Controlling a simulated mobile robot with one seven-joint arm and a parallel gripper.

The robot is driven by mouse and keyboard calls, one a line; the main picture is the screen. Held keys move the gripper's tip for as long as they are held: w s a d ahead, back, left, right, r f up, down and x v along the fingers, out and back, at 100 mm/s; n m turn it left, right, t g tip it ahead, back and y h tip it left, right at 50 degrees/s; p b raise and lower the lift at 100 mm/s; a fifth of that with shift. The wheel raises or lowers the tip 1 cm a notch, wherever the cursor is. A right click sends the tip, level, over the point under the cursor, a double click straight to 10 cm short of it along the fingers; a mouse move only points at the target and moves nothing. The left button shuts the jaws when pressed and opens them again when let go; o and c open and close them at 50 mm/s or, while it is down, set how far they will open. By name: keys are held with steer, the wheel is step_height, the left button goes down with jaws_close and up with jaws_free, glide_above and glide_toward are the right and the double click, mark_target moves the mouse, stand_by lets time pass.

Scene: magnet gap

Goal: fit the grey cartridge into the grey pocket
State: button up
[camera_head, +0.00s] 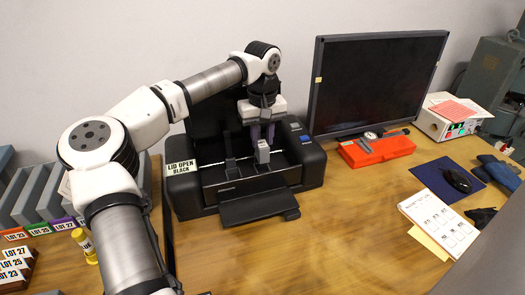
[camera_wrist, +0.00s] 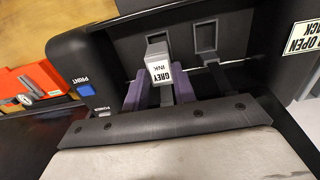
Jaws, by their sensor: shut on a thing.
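The grey cartridge (camera_head: 263,152) hangs upright below my gripper (camera_head: 263,135), over the open bay of the black printer (camera_head: 215,197). In the wrist view the cartridge (camera_wrist: 160,72) shows a white "GREY INK" label between the two purple fingers of my gripper (camera_wrist: 159,88), which are shut on it. A dark pocket (camera_wrist: 155,39) shows partly behind the cartridge. A second dark pocket (camera_wrist: 206,37) stands to its right and looks empty. I cannot read which pocket is the grey one. The cartridge's lower end is hidden, so I cannot tell whether it touches a pocket.
The printer's front tray (camera_head: 258,207) sticks out. A sign (camera_head: 182,166) reads "LID OPEN BLACK". A monitor (camera_head: 375,80) and a red case (camera_head: 377,150) stand to the right. Grey bins (camera_head: 35,195) stand at the left. The table (camera_head: 330,250) in front is clear.

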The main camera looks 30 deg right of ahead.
mark_target(263, 144)
steer(key=shift+f, duration=2.55)
steer(key=shift+f, duration=0.2)
steer(key=o, duration=0.8)
step_height(263, 144, up, 12)
steer(key=shift+r, duration=0.2)
